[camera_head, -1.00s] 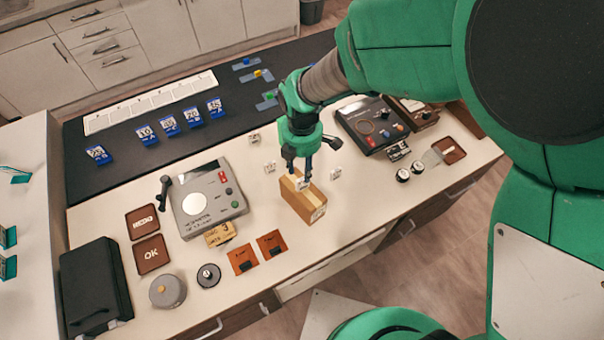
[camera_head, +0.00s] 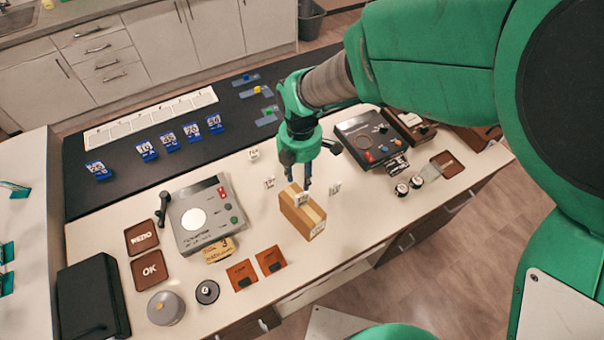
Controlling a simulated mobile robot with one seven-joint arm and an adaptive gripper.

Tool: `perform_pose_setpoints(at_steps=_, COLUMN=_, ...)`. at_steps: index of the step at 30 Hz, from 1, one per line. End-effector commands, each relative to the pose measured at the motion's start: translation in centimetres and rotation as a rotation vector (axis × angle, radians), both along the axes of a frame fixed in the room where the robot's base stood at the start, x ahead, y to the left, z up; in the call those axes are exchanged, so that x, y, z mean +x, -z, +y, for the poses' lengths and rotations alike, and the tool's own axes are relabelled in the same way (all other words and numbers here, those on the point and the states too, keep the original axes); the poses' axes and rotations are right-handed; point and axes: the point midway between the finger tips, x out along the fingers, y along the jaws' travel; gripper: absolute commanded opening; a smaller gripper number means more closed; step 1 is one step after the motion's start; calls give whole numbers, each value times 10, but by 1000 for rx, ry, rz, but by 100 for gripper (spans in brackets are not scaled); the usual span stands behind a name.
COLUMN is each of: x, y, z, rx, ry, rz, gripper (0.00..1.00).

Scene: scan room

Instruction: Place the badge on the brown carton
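The brown carton (camera_head: 298,220) stands on the white worktop, right of the middle of the picture. A small white badge (camera_head: 302,198) with dark marks shows at the top of the carton and appears to rest on it. My gripper (camera_head: 299,187) points down just above the carton, its two dark fingers apart, one to each side of the badge's upper edge. It looks open; whether a finger still touches the badge is too small to tell. Similar small white pieces stand on the worktop behind (camera_head: 254,154), left (camera_head: 269,182) and right (camera_head: 335,188) of the carton.
A grey device (camera_head: 203,215) stands left and a dark device (camera_head: 366,140) at the right back. Orange-brown holders (camera_head: 270,260), brown trays (camera_head: 149,268) and a black case (camera_head: 92,298) are in front and left. Blue number tags (camera_head: 147,150) line the dark mat.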

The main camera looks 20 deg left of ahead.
Motion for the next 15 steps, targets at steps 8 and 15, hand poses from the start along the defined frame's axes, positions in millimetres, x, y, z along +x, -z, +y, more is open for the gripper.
perform_pose_setpoints(at_steps=8, x=0, y=0, z=0, rx=0, ry=0, rz=0, gripper=36)
perform_pose_setpoints(at_steps=15, x=4, y=-11, z=-9, rx=8, ry=53, rz=-10, gripper=36)
